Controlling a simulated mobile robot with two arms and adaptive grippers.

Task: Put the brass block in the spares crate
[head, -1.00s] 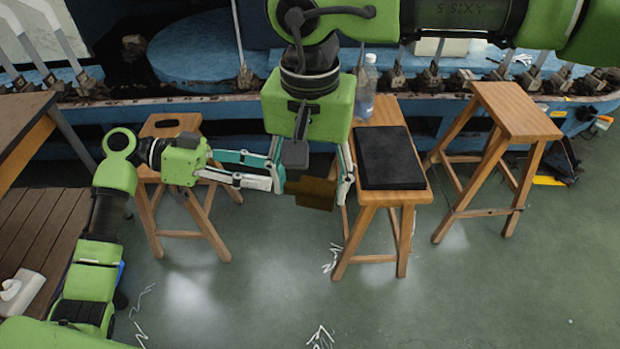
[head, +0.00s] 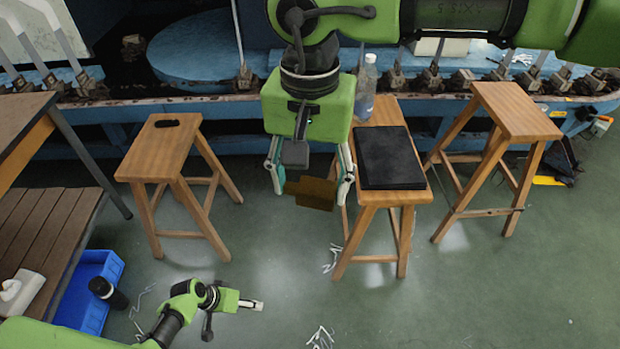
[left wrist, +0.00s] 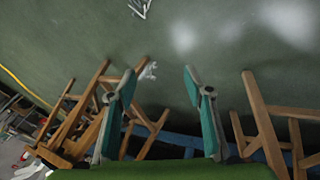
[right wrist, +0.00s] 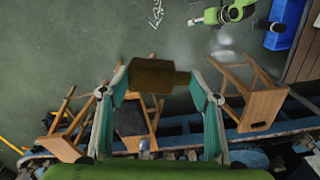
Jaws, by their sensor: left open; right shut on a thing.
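The brass block (head: 311,193), dark brown, is held between the fingers of my right gripper (head: 315,180), in the air in front of the middle stool. In the right wrist view the block (right wrist: 158,78) spans the gap between the two fingertips. A blue crate (head: 66,305), likely the spares crate, stands on the floor at the lower left of the head view, partly hidden by the bench and my left arm. It also shows in the right wrist view (right wrist: 283,22). My left gripper (head: 255,305) is low, right of the crate, open and empty.
The left stool (head: 165,150) has a dark slot or small item on top. The middle stool (head: 415,195) carries a black slab (head: 390,158) and a clear bottle (head: 366,85). A black cylinder (head: 108,292) is at the crate's right side.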

